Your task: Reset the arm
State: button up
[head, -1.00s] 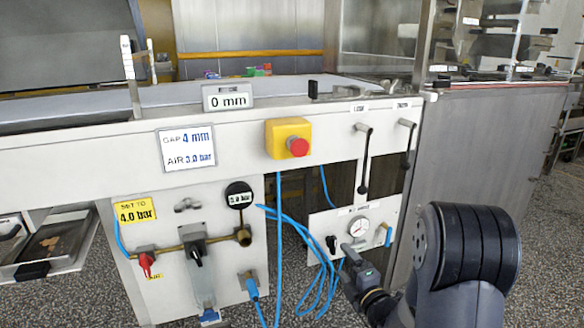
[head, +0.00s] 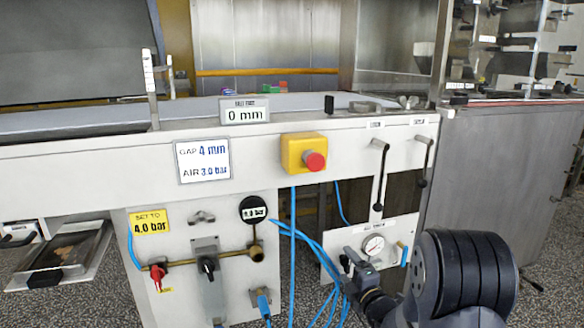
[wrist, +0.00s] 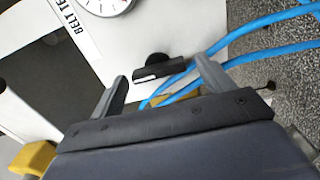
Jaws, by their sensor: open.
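My arm (head: 465,270) is folded at the lower right of the head view. Its wrist reaches toward a white panel (head: 335,235) with a round gauge (head: 373,244). In the wrist view my gripper (wrist: 160,78) is open, with its two grey fingers apart. A black knob with a flat lever (wrist: 158,66) on the panel shows beyond and between the fingertips. I see no object held, and I cannot tell whether the fingers touch the lever. The gauge's lower edge also shows at the top of the wrist view (wrist: 105,4).
Blue hoses (head: 310,240) hang just left of my wrist and cross the wrist view (wrist: 250,30). A yellow box with a red button (head: 304,153) and two black-handled levers (head: 379,175) sit above on the white machine front. Speckled floor lies at the right.

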jog(key=shift+s, duration=0.15)
jog(key=p+v, duration=0.3)
jog(key=v, duration=0.8)
jog(key=b+x, duration=0.3)
jog(key=x, duration=0.8)
jog(key=shift+f, duration=0.15)
jog(key=shift+w, duration=0.25)
jog(key=m, duration=0.5)
jog(key=shift+s+r+m, duration=0.1)
jog(key=shift+r+m, duration=0.2)
jog(key=m+p, duration=0.1)
jog(key=m, duration=0.3)
jog(key=shift+r, duration=0.15)
jog(key=shift+d+r+m+p, duration=0.1)
jog(key=shift+r+m+p, duration=0.1)
jog(key=shift+m+p, duration=0.8)
jog(key=m+p, duration=0.6)
jog(key=p, duration=0.1)
jog(key=shift+d+p, duration=0.15)
jog(key=shift+p, duration=0.2)
jog(key=shift+f+m+p, duration=0.2)
jog(key=shift+m+p, duration=0.8)
jog(key=shift+m, duration=0.1)
